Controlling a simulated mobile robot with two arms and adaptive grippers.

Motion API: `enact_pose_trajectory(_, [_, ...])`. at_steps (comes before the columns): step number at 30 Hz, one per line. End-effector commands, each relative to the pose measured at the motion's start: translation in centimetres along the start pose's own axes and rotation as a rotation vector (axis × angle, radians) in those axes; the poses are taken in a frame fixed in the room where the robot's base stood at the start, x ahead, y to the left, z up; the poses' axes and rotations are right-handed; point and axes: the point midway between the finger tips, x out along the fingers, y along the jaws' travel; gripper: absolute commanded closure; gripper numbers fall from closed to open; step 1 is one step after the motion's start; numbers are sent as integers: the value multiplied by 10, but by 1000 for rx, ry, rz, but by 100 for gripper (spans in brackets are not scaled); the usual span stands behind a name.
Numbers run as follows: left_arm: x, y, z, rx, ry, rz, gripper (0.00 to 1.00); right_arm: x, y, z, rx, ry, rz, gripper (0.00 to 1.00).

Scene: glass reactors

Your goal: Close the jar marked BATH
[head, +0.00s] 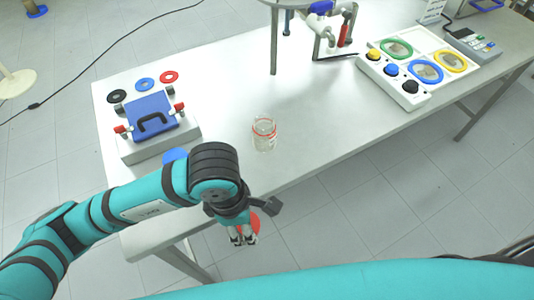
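A clear glass jar (264,138) with a red ring at its rim stands upright and open-topped on the white table, near its front edge. A small label shows on its side, too small to read. My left gripper (243,238) points down in front of the table's front edge, nearer to me than the jar. A round red lid (255,223) shows at its fingers, partly hidden by them, and appears to be held there. A blue disc, perhaps another lid (175,155), lies on the table, partly hidden by my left arm. My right gripper is out of view.
A white unit with a blue handled cover (150,117) stands at the left, with black, blue and red rings (145,84) behind it. A stand with clamps (330,30) and a white panel with knobs (408,88) are farther right. The table right of the jar is clear.

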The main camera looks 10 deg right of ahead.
Motion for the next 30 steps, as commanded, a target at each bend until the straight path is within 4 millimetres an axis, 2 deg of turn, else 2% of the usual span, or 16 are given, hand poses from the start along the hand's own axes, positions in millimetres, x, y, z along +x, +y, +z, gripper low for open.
enact_pose_trajectory(1, [-3, 10, -20, 95, 8, -8, 59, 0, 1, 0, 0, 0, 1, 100])
enact_pose_trajectory(6, [-19, 33, -75, 505, 7, -59, 59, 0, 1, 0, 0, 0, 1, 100])
enact_pose_trajectory(12, [-51, 53, -134, 975, 7, -115, 59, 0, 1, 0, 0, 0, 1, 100])
enact_pose_trajectory(15, [-68, 58, -157, 1170, 5, -139, 59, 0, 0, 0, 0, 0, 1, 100])
enact_pose_trajectory(21, [-89, 61, -182, 1409, 3, -170, 59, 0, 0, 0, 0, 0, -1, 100])
enact_pose_trajectory(30, [-93, 61, -186, 1466, -1, -177, 59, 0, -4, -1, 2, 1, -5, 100])
